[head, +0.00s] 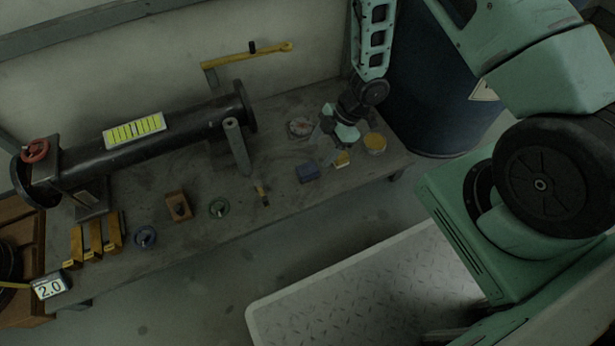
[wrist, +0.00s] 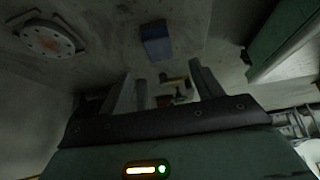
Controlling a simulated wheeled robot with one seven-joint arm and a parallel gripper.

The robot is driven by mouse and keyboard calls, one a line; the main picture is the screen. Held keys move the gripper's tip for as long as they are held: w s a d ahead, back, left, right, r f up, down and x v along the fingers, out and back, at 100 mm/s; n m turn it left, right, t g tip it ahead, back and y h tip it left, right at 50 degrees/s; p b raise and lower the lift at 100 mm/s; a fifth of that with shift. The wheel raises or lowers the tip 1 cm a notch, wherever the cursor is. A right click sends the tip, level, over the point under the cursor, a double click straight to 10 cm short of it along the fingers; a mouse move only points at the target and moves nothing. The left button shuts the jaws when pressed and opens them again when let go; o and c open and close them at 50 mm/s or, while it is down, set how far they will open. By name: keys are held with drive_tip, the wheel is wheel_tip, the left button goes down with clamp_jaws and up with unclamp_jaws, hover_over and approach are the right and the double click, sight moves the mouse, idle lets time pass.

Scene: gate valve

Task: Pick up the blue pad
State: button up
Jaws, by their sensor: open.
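The blue pad (head: 307,173) is a small dark blue block lying flat on the grey bench near its front edge. In the wrist view the blue pad (wrist: 156,42) shows whole, beyond the fingertips. My gripper (head: 331,146) is above the right part of the bench, to the right of the pad in the head view. In the wrist view my gripper (wrist: 165,82) has its two fingers spread with nothing held between them. The pad is apart from the fingers.
A small yellow block (head: 341,160) and a yellow-topped round tin (head: 375,143) are close to my gripper. A round flange disc (head: 300,127) lies behind the pad. A black pipe (head: 180,137) with a support leg stands left. A dark blue drum (head: 425,95) is at right.

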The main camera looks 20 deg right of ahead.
sight(308, 168)
drive_tip(key=b+x, duration=0.2)
drive_tip(key=x, duration=0.2)
drive_tip(key=shift+a+f, duration=0.1)
drive_tip(key=shift+f, duration=0.15)
drive_tip(key=b+x, duration=0.4)
drive_tip(key=x, duration=0.1)
drive_tip(key=shift+f+b, duration=0.15)
drive_tip(key=shift+b, duration=0.15)
drive_tip(key=shift+c, duration=0.3)
drive_tip(key=c, duration=1)
